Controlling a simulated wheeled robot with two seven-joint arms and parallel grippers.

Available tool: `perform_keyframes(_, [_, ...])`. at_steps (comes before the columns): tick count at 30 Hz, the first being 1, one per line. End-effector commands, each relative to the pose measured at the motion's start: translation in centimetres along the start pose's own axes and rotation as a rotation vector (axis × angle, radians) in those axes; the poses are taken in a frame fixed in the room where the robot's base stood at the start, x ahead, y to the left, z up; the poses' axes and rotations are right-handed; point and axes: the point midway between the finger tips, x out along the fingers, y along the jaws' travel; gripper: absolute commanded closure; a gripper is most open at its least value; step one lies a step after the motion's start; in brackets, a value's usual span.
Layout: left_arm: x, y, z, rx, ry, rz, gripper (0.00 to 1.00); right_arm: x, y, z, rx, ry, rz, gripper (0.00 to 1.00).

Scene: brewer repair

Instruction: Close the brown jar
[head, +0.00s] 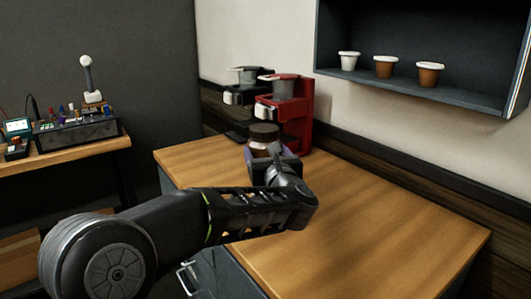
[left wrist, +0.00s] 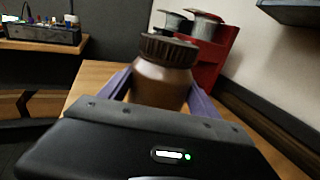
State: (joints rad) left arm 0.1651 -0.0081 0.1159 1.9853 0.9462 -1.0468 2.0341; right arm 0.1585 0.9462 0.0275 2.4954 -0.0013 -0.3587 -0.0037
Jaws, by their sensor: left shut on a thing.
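The brown jar (head: 262,148) stands on the wooden counter in front of the red brewer in the head view. It has a dark brown ribbed lid (head: 264,130) on top. In the left wrist view the jar body (left wrist: 161,84) sits between two purple fingers, and the lid (left wrist: 168,50) sits on its top, looking slightly tilted. My left gripper (head: 272,157) is shut on the jar body. Whether the lid is fully seated I cannot tell. The jar's bottom is hidden by my gripper. My right gripper is in neither view.
A red brewer (head: 299,112) and a black brewer (head: 240,90) stand behind the jar. The counter (head: 390,235) is clear on the right. A shelf (head: 395,85) with cups hangs on the wall. A workbench (head: 70,152) with tools is at left.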

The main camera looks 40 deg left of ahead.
Motion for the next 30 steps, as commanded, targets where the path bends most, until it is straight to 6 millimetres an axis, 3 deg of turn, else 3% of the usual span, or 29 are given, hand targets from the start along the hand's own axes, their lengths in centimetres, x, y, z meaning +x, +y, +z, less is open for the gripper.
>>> perform_keyframes(26, [-0.01, 0.01, 0.19, -0.001, -0.004, 0.0, 0.98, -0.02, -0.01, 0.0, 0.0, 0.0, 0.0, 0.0])
perform_keyframes(30, [-0.01, 0.01, 0.19, -0.001, -0.004, 0.0, 1.0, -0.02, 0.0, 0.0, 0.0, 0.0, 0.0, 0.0])
